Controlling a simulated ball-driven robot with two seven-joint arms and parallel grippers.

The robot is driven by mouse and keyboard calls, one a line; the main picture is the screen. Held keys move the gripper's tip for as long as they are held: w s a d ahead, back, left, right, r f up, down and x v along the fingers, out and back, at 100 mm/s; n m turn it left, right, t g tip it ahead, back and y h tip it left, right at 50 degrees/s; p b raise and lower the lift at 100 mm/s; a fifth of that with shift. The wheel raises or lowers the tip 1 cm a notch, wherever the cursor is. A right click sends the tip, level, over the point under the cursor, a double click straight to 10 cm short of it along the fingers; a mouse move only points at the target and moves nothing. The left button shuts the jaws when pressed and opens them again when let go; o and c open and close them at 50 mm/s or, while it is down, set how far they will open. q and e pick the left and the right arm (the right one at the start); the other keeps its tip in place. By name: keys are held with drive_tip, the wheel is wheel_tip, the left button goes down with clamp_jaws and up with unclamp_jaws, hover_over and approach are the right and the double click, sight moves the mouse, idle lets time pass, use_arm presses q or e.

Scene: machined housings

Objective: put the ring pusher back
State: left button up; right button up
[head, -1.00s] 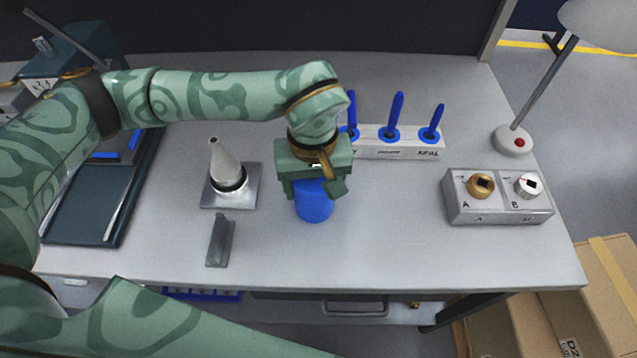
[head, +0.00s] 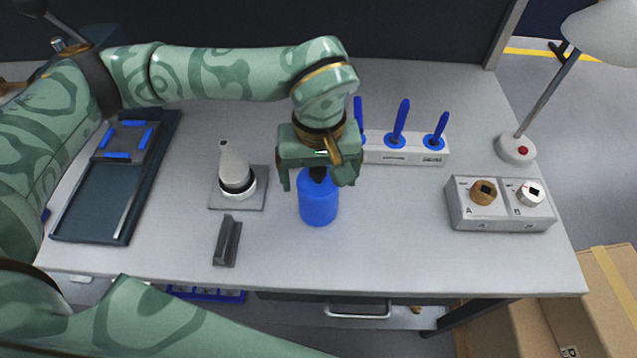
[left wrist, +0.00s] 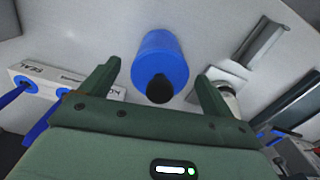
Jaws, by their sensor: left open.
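A blue cylinder with a dark knob on top, which looks like the ring pusher (head: 319,206), stands upright on the table in the head view. It also shows in the left wrist view (left wrist: 160,55), its dark knob between the finger lines. My left gripper (head: 316,183) is open over its top, with a finger on either side of the knob and gaps to both in the left wrist view (left wrist: 158,74). A pale cone (head: 233,165) with a dark ring around its lower part stands on a square plate left of the pusher. My right gripper is not visible.
A white rack (head: 418,157) with upright blue-handled tools stands behind and right of the pusher. A grey block (head: 227,241) lies front left. A two-socket box (head: 500,219) and a lamp base (head: 516,149) are at right. A dark tray (head: 92,205) is at left. The front middle is clear.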

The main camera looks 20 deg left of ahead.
use_arm(q)
wheel_tip(320, 180, up, 8)
drive_tip(key=shift+p, duration=0.55)
